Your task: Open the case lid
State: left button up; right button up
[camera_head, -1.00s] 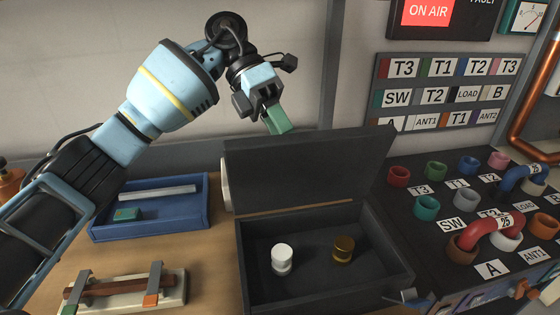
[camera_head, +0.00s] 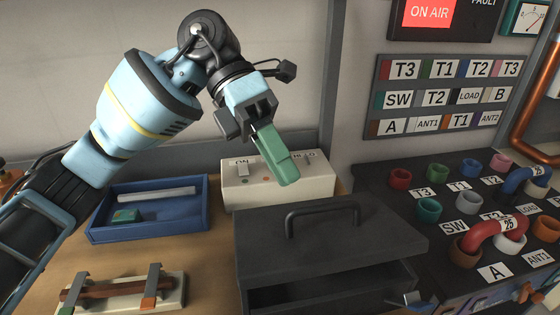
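The dark grey case (camera_head: 285,297) stands at the front middle of the bench. Its lid (camera_head: 335,248) is tilted low over the case, with a dark gap at the front and right. A black handle (camera_head: 322,212) stands on the lid's top face. The lid hides most of the inside. My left gripper (camera_head: 287,175), with green fingers, hangs above and behind the lid, in front of the white box. It looks empty and apart from the handle. Its fingers overlap in this view, so their opening cannot be made out. My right gripper is not in view.
A blue tray (camera_head: 150,233) with a white bar and a green block lies left. A holder with a brown rod (camera_head: 115,291) lies in front of it. A white switch box (camera_head: 318,185) stands behind the case. The patch panel (camera_head: 400,212) with coloured sockets and a red cable is close at right.

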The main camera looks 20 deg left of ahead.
pick_arm(q)
jog(key=shift+d, duration=0.1)
jog(key=c, duration=0.4)
jog(key=shift+s+d+n+y, duration=0.1)
jog(key=shift+d+n+y, duration=0.2)
jog(key=shift+n, duration=0.1)
jog(key=shift+c, duration=1.3)
jog(key=shift+s+d+r+n+p, duration=0.1)
jog(key=shift+d+n+p, duration=0.25)
jog(key=shift+n+p, duration=0.1)
grip_shut()
jog(key=s+d+r+n+t+y+p, duration=0.1)
jog(key=d+n+t+y+p, duration=0.1)
jog(key=n, duration=0.5)
jog(key=s+d+r+n+t+y+p, duration=0.1)
jog(key=d+r+n+t+y+p, duration=0.1)
jog(key=d+n+y, duration=0.4)
jog(key=shift+s+d+r+n+t+y+p, duration=0.3)
jog(key=shift+n+t+y+p, duration=0.1)
jog(key=shift+n+t+p, duration=0.45)
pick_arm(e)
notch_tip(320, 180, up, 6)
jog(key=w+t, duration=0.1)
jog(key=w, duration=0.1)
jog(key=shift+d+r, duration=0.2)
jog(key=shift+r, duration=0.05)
